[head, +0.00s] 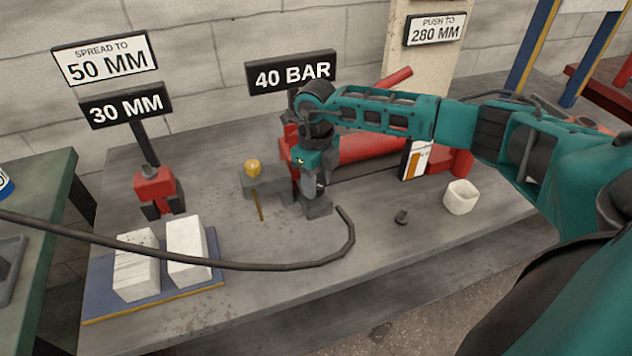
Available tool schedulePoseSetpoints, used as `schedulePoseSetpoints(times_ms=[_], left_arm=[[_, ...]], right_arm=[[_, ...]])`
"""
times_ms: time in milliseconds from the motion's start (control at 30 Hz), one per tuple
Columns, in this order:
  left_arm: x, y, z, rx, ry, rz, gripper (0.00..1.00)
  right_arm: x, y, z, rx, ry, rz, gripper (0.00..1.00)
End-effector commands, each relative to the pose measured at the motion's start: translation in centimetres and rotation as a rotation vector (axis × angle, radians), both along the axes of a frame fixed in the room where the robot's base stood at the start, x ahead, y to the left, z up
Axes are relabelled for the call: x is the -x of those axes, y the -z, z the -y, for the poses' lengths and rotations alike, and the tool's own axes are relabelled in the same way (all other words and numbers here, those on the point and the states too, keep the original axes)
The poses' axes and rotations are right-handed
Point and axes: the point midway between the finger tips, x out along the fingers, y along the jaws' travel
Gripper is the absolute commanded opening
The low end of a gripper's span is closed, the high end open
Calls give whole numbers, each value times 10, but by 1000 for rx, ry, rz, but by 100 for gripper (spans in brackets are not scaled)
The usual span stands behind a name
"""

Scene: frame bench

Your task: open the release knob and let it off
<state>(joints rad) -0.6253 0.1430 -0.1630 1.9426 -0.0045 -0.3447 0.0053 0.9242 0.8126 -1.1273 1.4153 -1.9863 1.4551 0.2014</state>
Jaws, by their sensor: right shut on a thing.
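My right gripper (319,188) points down at the left end of the red pump (370,149), just above a grey block on the bench. It is shut, and its fingers are on the release knob, which they and the gripper body hide almost wholly. I cannot tell how far the knob is turned. My left gripper is not in view.
A grey block with a yellow knob (252,167) stands left of the gripper. A black hose (200,262) crosses the front of the bench. White blocks (187,250) lie on a blue plate.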

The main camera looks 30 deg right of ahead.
Motion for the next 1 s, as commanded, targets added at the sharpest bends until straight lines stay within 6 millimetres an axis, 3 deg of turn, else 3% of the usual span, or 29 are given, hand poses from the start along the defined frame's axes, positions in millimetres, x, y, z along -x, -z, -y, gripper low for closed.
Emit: schedulePoseSetpoints(times_ms=[500, 1000], left_arm=[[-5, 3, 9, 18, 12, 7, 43], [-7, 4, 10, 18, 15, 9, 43]], right_arm=[[-1, 0, 0, 0, -422, 4, 9], [-2, -2, 0, 0, -567, 5, 9]])
